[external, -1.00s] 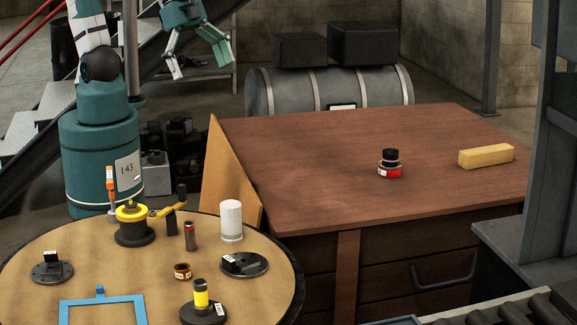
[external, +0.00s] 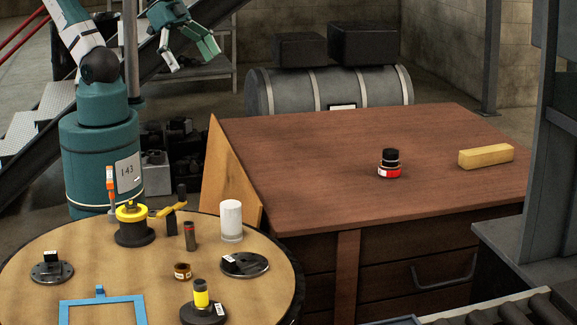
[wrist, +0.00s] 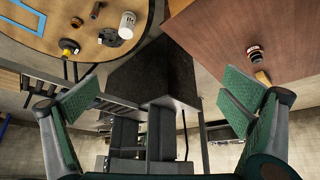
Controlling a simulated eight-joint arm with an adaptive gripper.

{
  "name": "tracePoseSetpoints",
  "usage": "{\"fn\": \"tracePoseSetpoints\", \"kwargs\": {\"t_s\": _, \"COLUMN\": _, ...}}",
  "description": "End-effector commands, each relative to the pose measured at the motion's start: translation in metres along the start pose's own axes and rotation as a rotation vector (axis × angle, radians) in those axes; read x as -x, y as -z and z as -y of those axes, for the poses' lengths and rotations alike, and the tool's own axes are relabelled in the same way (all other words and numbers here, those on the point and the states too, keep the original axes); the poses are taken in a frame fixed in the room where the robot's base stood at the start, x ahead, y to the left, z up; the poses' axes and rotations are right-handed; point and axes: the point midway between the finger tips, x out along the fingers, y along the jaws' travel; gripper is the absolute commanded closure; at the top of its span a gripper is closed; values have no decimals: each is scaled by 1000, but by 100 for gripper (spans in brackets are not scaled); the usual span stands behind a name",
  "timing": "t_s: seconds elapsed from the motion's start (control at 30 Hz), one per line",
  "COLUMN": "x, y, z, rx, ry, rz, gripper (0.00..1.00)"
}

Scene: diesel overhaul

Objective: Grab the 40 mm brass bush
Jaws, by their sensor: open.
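A short brass ring with a pale label (external: 182,271) sits on the round table and looks like a bush; its size mark is too small to read. It also shows in the wrist view (wrist: 76,22). A second brass-coloured ring (external: 380,165) shows around a black and red stack (external: 390,157) on the brown bench; the stack partly hides it. My gripper (external: 190,54) is open and empty, high up behind the round table and well away from both rings. In the wrist view its fingers (wrist: 160,97) are wide apart with nothing between them.
The round table (external: 265,232) also holds a yellow-topped spool (external: 131,222), a white cylinder (external: 231,220), a dark tube (external: 190,235), flanged discs and a blue frame (external: 103,301). A yellow block (external: 486,156) lies on the brown bench (external: 300,165), which is otherwise largely clear.

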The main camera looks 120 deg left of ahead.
Motion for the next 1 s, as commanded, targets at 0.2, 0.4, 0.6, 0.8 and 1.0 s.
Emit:
{"fn": "tracePoseSetpoints", "kwargs": {"t_s": 0.2, "x": 0, "y": 0, "z": 0, "rx": 0, "ry": 0, "rz": -1, "gripper": 0}}
{"fn": "tracePoseSetpoints", "kwargs": {"t_s": 0.4, "x": 0, "y": 0, "z": 0, "rx": 0, "ry": 0, "rz": 0, "gripper": 0}}
{"fn": "tracePoseSetpoints", "kwargs": {"t_s": 0.6, "x": 0, "y": 0, "z": 0, "rx": 0, "ry": 0, "rz": 0, "gripper": 26}}
{"fn": "tracePoseSetpoints", "kwargs": {"t_s": 0.8, "x": 0, "y": 0, "z": 0, "rx": 0, "ry": 0, "rz": 0, "gripper": 53}}
{"fn": "tracePoseSetpoints", "kwargs": {"t_s": 1.0, "x": 0, "y": 0, "z": 0, "rx": 0, "ry": 0, "rz": 0, "gripper": 58}}
